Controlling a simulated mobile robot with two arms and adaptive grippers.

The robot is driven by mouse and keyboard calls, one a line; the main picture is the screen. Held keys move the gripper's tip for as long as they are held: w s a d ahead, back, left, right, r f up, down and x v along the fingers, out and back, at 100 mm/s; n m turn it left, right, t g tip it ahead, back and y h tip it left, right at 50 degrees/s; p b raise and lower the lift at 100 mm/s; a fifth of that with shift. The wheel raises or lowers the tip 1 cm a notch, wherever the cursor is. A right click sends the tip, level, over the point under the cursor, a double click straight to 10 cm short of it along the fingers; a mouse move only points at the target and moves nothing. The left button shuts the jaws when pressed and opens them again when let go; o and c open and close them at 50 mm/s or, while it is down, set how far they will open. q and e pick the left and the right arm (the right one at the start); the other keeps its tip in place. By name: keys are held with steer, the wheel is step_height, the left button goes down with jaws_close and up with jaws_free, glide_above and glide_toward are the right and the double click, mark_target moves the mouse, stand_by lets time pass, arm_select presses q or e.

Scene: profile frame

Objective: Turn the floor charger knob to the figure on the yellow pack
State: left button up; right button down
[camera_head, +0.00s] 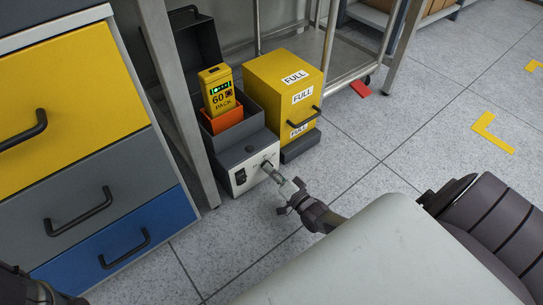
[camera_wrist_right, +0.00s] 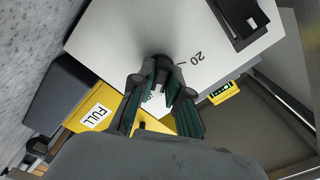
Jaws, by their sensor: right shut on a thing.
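The floor charger (camera_head: 240,146) is a dark grey box with a white front panel (camera_head: 239,188), standing low beside a table leg. The yellow pack (camera_head: 216,87) sits upright in its orange slot (camera_head: 224,121) and reads "60 PACK", with green lights. My right gripper (camera_head: 275,176) is shut on the knob on the white panel. In the right wrist view the fingers (camera_wrist_right: 160,82) close around the dark knob (camera_wrist_right: 158,62). The figure "20" shows beside it; other dial marks are mostly hidden by the fingers, and the knob's pointer is not clear.
A black switch (camera_head: 240,177) is on the same panel, left of the knob. A yellow "FULL" box (camera_head: 270,83) with a handle stands right of the charger. A drawer cabinet (camera_head: 92,195) is at the left.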

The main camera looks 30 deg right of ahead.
steer(key=shift+f, duration=0.1)
stand_by(0.4)
steer(key=c, duration=1.1)
jaws_free()
steer(key=shift+c, duration=0.2)
steer(key=shift+s, duration=0.1)
steer(key=s, duration=0.8)
steer(key=s+d, duration=0.1)
steer(key=s, duration=0.3)
steer(key=shift+w, duration=0.1)
